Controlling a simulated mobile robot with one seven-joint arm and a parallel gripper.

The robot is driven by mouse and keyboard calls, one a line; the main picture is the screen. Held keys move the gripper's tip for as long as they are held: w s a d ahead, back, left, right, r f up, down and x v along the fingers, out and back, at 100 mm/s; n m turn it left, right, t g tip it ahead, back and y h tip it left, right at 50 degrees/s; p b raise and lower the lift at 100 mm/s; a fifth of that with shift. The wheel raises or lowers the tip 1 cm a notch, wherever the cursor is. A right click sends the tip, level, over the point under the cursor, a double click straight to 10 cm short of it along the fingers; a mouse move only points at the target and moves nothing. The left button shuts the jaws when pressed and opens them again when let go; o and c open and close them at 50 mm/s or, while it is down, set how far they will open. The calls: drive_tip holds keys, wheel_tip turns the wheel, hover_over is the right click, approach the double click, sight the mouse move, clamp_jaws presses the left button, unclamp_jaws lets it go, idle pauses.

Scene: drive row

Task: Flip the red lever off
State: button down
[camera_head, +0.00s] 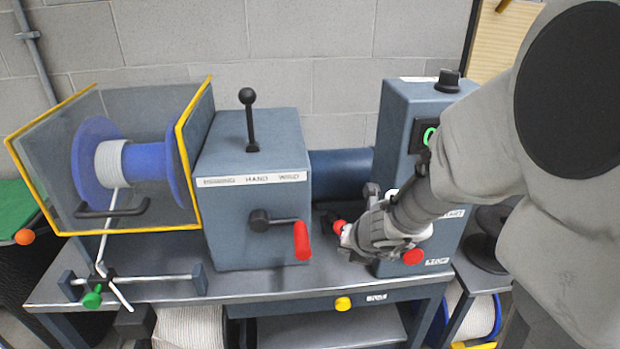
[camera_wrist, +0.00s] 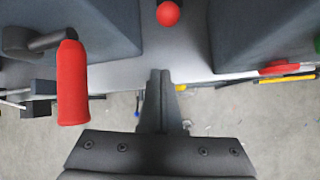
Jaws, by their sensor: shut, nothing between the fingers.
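A red ball knob (camera_head: 339,227), apparently the red lever's end, shows in the head view between the hand-wind box and the control box. A short dark piece shows beside it; the rest of the lever is hidden. In the wrist view the red ball (camera_wrist: 168,13) is at the top edge, beyond the fingertips and slightly right of them. My gripper (camera_head: 347,243) is right beside the knob in the head view, partly overlapped by my wrist. In the wrist view the gripper (camera_wrist: 160,73) is shut and empty, with a gap between its tips and the ball.
The crank's red handle (camera_head: 302,240) sticks out left of my gripper. The control box (camera_head: 398,130) stands right, with a red button (camera_head: 412,257) low on its front, close to my wrist. The hand-wind box (camera_head: 253,190) and guarded spool (camera_head: 150,163) stand left.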

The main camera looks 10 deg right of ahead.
sight(337, 222)
drive_tip(key=shift+f, duration=0.25)
drive_tip(key=b+x, duration=0.6)
drive_tip(key=x, duration=0.4)
drive_tip(key=shift+s+f+b, duration=0.1)
drive_tip(key=shift+s+b, duration=0.05)
drive_tip(key=shift+b, duration=0.15)
drive_tip(key=shift+w+d+r+p, duration=0.3)
drive_tip(key=shift+w+r+p, duration=0.3)
drive_tip(key=shift+r+p, duration=0.45)
drive_tip(key=shift+w+d+r+p, duration=0.45)
drive_tip(key=shift+w+r+p, duration=0.2)
drive_tip(key=shift+p, duration=0.4)
drive_tip(key=shift+r+p, duration=0.15)
drive_tip(key=shift+p, duration=0.3)
